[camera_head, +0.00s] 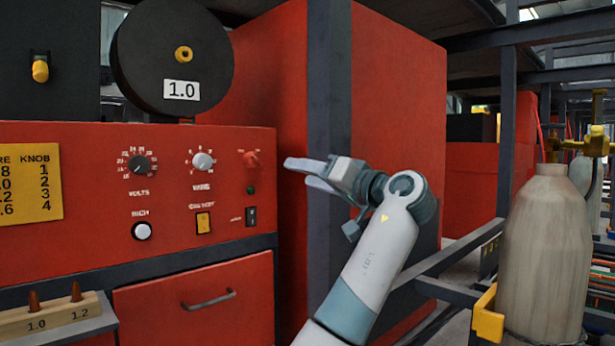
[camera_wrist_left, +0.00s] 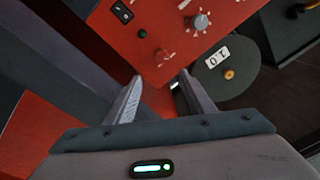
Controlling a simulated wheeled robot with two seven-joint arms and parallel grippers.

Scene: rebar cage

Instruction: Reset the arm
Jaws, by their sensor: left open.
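My left gripper (camera_head: 298,172) is raised in front of the red machine's control panel (camera_head: 100,215), just right of the red knob (camera_head: 252,160). Its two fingers are apart with nothing between them. In the left wrist view the gripper (camera_wrist_left: 161,80) points at the panel, and the red knob (camera_wrist_left: 165,58) shows just beyond the fingertips. I see a gap to the knob, but its depth is hard to tell. My right gripper is not in view.
The panel has a black VOLTS dial (camera_head: 138,165), a grey dial (camera_head: 202,161) and a yellow switch (camera_head: 204,222). A black reel (camera_head: 172,60) marked 1.0 stands above. A gas cylinder (camera_head: 545,255) and dark metal frames (camera_head: 507,120) stand at the right.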

